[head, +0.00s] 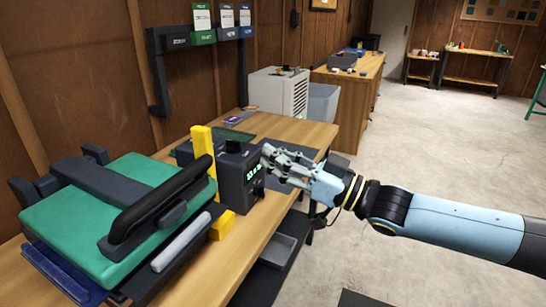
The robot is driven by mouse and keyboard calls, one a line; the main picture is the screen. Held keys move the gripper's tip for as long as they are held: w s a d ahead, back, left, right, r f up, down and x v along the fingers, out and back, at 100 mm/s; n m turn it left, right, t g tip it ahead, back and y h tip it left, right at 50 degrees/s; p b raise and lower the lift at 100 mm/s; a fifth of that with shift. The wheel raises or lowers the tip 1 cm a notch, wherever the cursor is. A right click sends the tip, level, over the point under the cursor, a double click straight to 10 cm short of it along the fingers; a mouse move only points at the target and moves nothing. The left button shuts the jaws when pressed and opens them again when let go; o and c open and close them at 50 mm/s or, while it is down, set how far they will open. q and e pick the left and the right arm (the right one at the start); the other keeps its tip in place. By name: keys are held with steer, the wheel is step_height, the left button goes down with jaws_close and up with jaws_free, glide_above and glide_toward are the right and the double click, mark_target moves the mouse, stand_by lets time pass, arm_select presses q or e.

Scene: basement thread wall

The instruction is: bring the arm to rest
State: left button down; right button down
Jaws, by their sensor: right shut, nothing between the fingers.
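My right arm (450,222) comes in from the right edge, light blue with black joints. My right gripper (270,163) is shut and empty. My left gripper is not in view.
A green press-like device with a black handle (150,205) fills the near bench. A yellow upright block (202,145) stands by the dark box. A grey tray (279,250) sits below the bench edge. Open concrete floor (440,150) lies to the right.

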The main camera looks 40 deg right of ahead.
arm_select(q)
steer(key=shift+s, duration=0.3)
